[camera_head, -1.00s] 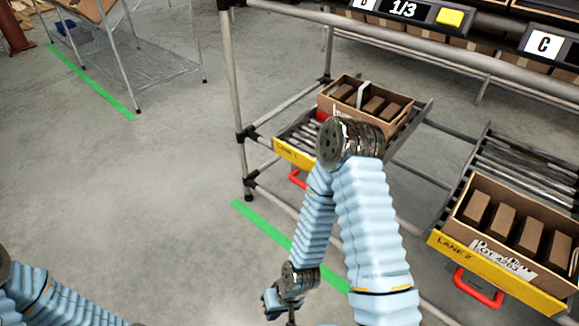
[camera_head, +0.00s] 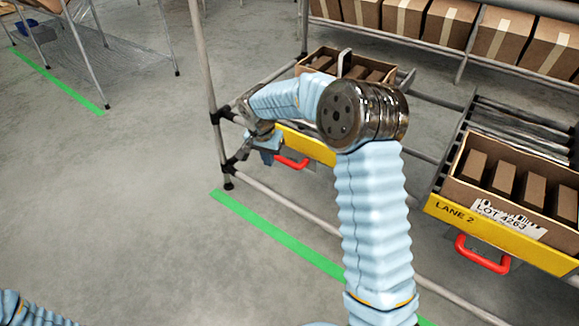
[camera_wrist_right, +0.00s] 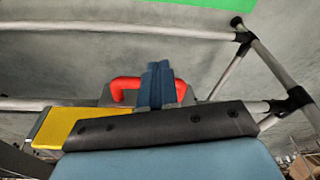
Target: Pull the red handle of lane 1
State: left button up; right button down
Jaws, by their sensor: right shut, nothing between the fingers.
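The red handle of lane 1 (camera_head: 291,163) hangs under the yellow lane 1 front (camera_head: 308,146), whose label is hidden by my right arm. My right gripper (camera_head: 268,155) is just left of the handle in the head view, shut and empty. In the right wrist view its blue fingers (camera_wrist_right: 158,80) are together and cover part of the red handle (camera_wrist_right: 124,86), which shows on both sides of them. I cannot tell whether they touch it. My left gripper is out of view; only part of my left arm shows at the bottom left.
Lane 1 holds a carton (camera_head: 321,64) with brown boxes, partly behind my arm. Lane 2's carton (camera_head: 452,184) and its red handle (camera_head: 482,255) are at the right. A rack post (camera_head: 207,90) stands left of my gripper.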

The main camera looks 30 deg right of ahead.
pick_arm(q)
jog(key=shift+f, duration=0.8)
pick_arm(e)
jog(key=d+r+m+h, duration=0.1)
jog(key=d+r+m, duration=0.2)
jog(key=d+r, duration=0.2)
notch_tip(320, 180, up, 2)
jog(key=shift+r+h, duration=0.1)
jog(key=shift+h, duration=0.2)
pick_arm(q)
jog(key=shift+b, duration=0.3)
pick_arm(e)
jog(key=shift+a, duration=0.1)
pick_arm(q)
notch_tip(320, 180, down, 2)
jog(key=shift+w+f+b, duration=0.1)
jog(key=shift+b, duration=0.95)
pick_arm(e)
jog(key=x, duration=1)
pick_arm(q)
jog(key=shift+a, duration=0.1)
